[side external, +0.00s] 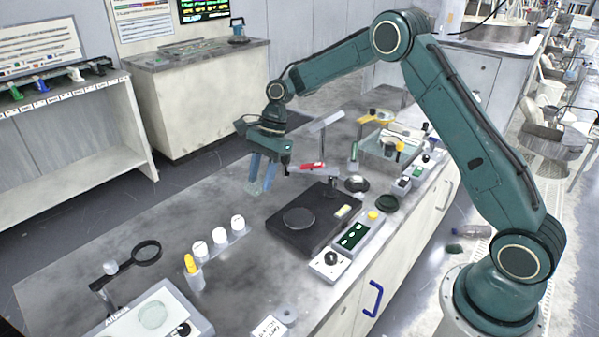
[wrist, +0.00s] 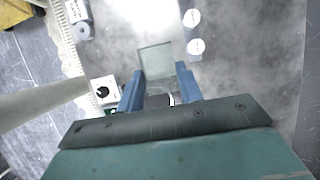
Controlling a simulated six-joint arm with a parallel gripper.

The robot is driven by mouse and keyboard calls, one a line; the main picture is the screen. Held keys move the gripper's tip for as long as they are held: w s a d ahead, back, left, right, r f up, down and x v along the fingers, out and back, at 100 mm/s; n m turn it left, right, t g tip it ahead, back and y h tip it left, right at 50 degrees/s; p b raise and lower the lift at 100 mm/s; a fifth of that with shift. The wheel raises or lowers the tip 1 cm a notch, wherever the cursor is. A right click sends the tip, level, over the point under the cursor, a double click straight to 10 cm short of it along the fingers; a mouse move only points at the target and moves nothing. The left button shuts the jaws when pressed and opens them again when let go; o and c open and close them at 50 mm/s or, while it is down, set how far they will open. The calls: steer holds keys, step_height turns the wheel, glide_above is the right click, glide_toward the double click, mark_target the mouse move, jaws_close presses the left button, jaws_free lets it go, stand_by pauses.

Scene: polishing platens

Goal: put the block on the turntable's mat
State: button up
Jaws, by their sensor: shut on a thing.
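My gripper (side external: 261,176) hangs over the bench, to the left of and behind the turntable in the side view. Its blue fingers are shut on a pale, see-through block (side external: 256,187). In the wrist view the block (wrist: 156,63) shows as a greenish glassy square at the fingertips (wrist: 160,88). The turntable (side external: 283,232) is a flat black box with a round grey-dark mat (side external: 299,218) on top. The mat looks bare, and the block is apart from it.
White-capped jars (side external: 219,236) stand in a row left of the turntable, beside a yellow-topped bottle (side external: 191,266). A knob box (side external: 330,264) and a green-faced panel (side external: 354,236) sit by the turntable. A magnifier (side external: 146,252) stands at front left. Bench behind the jars is clear.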

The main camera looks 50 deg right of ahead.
steer(key=shift+r, duration=0.65)
steer(key=shift+f, duration=0.1)
steer(key=s+d+f+n+g+h, duration=0.1)
steer(key=s+f+n+g+h, duration=0.1)
steer(key=s+n, duration=0.4)
steer(key=s+d+f+n+g+h, duration=0.1)
steer(key=s+f+n, duration=0.4)
steer(key=n, duration=0.7)
steer(key=shift+s+d+g+h, duration=0.35)
steer(key=shift+s+g+h, duration=0.4)
steer(key=shift+s, duration=0.3)
steer(key=shift+f, duration=0.1)
steer(key=w+d, duration=0.7)
steer(key=w, duration=0.3)
steer(key=shift+a, duration=0.1)
steer(key=shift+f, duration=3.25)
